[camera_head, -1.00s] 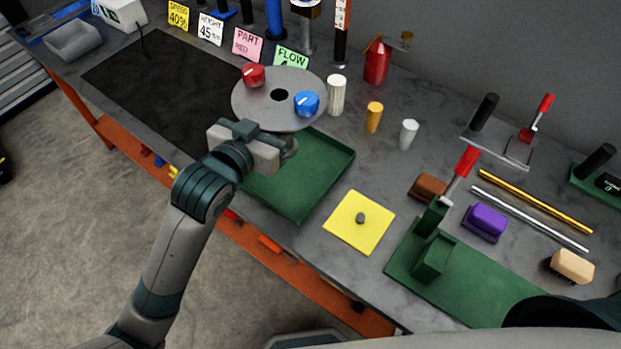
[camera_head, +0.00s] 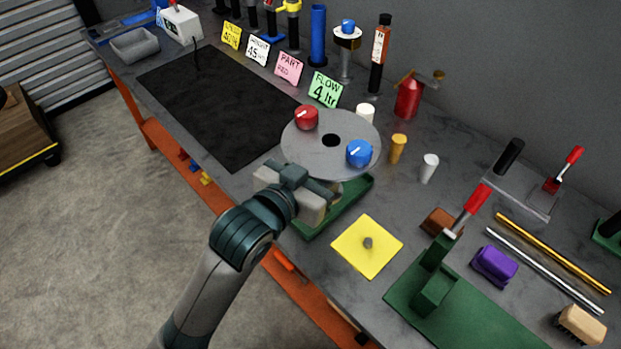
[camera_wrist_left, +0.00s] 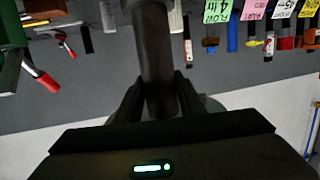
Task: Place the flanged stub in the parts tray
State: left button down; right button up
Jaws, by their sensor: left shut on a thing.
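My left gripper (camera_head: 328,190) is above the shallow green tray (camera_head: 347,209) and hides much of it. In the left wrist view, the gripper (camera_wrist_left: 160,95) is shut on a dark cylinder (camera_wrist_left: 154,45), which I take to be the flanged stub. The cylinder runs from between the fingers to the top of that picture. In the head view, the stub is mostly hidden by the gripper. A round grey plate (camera_head: 312,158) with a central hole shows just beyond the gripper. I cannot tell whether they touch. My right gripper is out of view.
The plate bears a red knob (camera_head: 306,117) and a blue knob (camera_head: 359,153). A yellow pad (camera_head: 350,260) lies right of the tray, then a green clamp base (camera_head: 440,318). Small cylinders (camera_head: 397,148) stand behind. A black mat (camera_head: 205,100) leaves clear room at left.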

pick_arm(q)
jog(key=w+a+f+p, duration=0.2)
jog(key=w+a+f, duration=0.4)
jog(key=w, duration=0.3)
jog(key=shift+w+a+f, duration=0.2)
jog(key=shift+a+f, duration=0.1)
jog(key=shift+a, duration=0.1)
notch_tip(320, 180, down, 4)
jog(key=shift+r+p, duration=0.1)
jog(key=shift+p, duration=0.7)
jog(key=c, duration=1.2)
grip_release()
jog(key=shift+s+f, duration=0.1)
jog(key=shift+f, duration=0.25)
